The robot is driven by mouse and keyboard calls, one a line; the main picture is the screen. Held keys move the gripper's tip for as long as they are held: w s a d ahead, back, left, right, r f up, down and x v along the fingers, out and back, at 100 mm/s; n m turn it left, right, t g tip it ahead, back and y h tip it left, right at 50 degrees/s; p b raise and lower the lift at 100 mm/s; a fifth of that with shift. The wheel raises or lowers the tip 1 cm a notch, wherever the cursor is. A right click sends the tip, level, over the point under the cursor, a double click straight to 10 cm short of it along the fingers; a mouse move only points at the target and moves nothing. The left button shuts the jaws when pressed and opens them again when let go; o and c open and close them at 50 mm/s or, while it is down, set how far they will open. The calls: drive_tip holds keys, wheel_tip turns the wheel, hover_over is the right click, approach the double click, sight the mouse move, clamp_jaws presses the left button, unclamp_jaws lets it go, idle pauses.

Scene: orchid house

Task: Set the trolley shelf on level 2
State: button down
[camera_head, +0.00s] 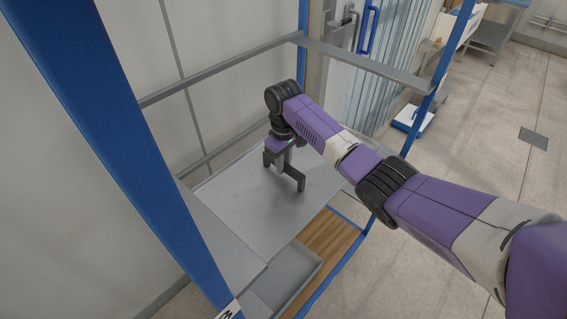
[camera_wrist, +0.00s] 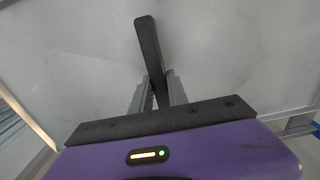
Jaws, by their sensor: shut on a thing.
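The trolley shelf (camera_head: 232,193) is a flat grey panel inside the trolley's blue frame (camera_head: 112,130). It lies roughly level, below the side rails (camera_head: 218,71). A dark grey bar-like handle (camera_head: 299,182) stands on the middle of the shelf, and it also shows in the wrist view (camera_wrist: 148,40). My gripper (camera_head: 281,167) points down over the shelf and is shut on this handle. In the wrist view its two grey fingers (camera_wrist: 157,88) press on the bar from both sides. Whether the shelf rests on its supports cannot be told.
Below the shelf are a grey tray (camera_head: 312,267) and a wooden board (camera_head: 337,232). A higher rail (camera_head: 368,66) crosses at the right of the frame. A pale wall (camera_head: 60,190) stands close at the left.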

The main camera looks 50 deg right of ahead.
idle(0.4)
drive_tip(key=c, duration=1.2)
unclamp_jaws()
drive_tip(key=shift+f, duration=0.1)
drive_tip(key=shift+s+f, duration=0.1)
wheel_tip(320, 180, up, 8)
drive_tip(key=shift+b, duration=0.65)
